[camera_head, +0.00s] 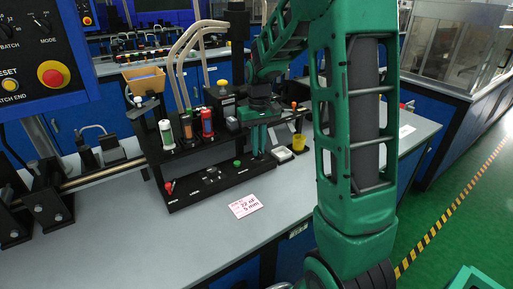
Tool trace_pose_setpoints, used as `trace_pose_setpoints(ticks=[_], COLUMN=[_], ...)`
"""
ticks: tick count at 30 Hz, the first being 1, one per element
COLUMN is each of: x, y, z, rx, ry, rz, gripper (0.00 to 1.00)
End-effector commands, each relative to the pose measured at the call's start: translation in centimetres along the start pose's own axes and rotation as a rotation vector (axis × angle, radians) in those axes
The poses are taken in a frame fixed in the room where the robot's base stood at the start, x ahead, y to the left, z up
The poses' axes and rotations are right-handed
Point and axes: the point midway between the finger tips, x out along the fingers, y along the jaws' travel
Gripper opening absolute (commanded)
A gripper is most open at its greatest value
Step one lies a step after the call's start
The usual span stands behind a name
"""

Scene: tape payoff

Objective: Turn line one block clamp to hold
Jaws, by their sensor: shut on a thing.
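A black rack (222,183) stands on the grey bench, with small controls and white labels on its low front. A red knob (168,187) is at the left of that front and a green knob (237,163) is nearer its right end. Which control is the line one block clamp is too small to tell. My green gripper (259,150) points down at the right part of the rack, just right of the green knob. Its fingers are close together and shut on a small part that they hide, so that part's turn position cannot be read.
A yellow cup (299,144) and white dish (282,155) are to the right. A label card (245,206) lies on clear bench (130,245) in front.

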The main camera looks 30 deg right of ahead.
Motion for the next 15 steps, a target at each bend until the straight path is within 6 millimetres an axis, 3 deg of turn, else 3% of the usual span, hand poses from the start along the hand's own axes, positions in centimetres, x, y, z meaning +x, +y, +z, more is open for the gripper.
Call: trace_pose_setpoints(ticks=[15], x=[-0.29], y=[-0.15], z=[-0.46], rx=[-0.212], ry=[0.014], rz=[0.001], gripper=[0.00])
